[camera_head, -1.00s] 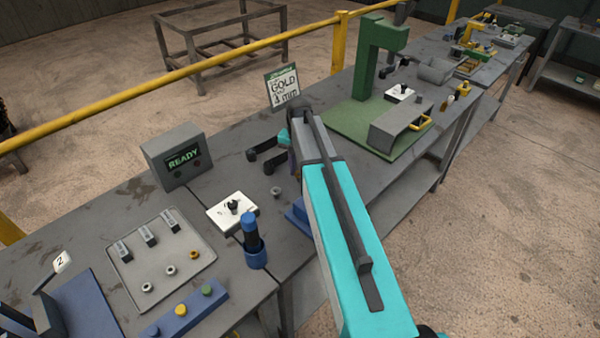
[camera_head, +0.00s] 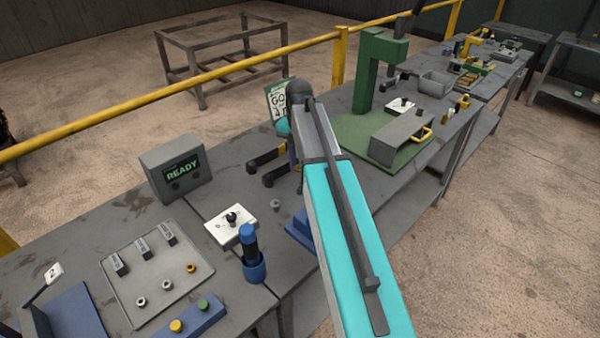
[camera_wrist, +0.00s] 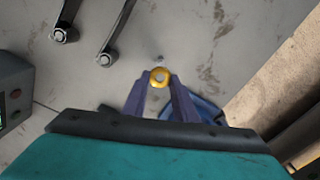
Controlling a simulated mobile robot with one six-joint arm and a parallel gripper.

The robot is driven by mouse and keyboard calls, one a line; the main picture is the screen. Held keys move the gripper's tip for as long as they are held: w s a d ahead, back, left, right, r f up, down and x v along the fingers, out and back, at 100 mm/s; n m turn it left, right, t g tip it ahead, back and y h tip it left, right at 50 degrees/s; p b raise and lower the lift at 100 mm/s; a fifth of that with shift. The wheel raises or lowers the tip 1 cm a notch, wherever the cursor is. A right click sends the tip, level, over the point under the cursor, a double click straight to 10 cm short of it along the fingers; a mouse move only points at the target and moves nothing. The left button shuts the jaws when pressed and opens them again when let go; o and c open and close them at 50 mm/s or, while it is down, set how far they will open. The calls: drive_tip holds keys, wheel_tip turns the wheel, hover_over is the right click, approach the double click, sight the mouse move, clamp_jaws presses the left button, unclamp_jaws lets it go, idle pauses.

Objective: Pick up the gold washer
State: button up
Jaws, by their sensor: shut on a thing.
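In the wrist view my gripper (camera_wrist: 159,83) has its two purple fingers closed around a gold washer (camera_wrist: 159,74), a small gold ring with a grey centre. The washer is at the fingertips, with the grey bench top behind it. In the head view my teal and grey arm covers most of the gripper, and the held washer cannot be made out. Another small gold ring (camera_head: 191,268) lies on the grey tray (camera_head: 125,298) at the left, near two silver rings (camera_head: 167,284).
Two black levers (camera_head: 267,159) stand close left of my gripper. A READY box (camera_head: 176,168), a white plate with a black knob (camera_head: 231,225) and a blue upright holder (camera_head: 251,255) are on the bench. A green press (camera_head: 372,75) stands behind; a sign (camera_head: 277,101) is partly covered.

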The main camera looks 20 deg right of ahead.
drive_tip(key=shift+r, duration=1.05)
drive_tip(key=shift+a, duration=0.1)
drive_tip(key=s+a+f+m+b, duration=0.1)
drive_tip(key=a+m, duration=0.2)
drive_tip(key=m, duration=0.2)
drive_tip(key=a+f+m+b, duration=0.1)
drive_tip(key=a+m, duration=0.3)
drive_tip(key=m, duration=0.1)
drive_tip(key=s+a+f+m+b, duration=0.1)
drive_tip(key=a+m, duration=0.2)
drive_tip(key=m, duration=0.3)
drive_tip(key=shift+s+a+f, duration=0.2)
drive_tip(key=shift+s+a, duration=0.1)
drive_tip(key=shift+s, duration=0.05)
drive_tip(key=a+m, duration=0.2)
drive_tip(key=m, duration=0.1)
drive_tip(key=s+a+f+m+b, duration=0.1)
drive_tip(key=m, duration=0.1)
drive_tip(key=shift+s, duration=0.15)
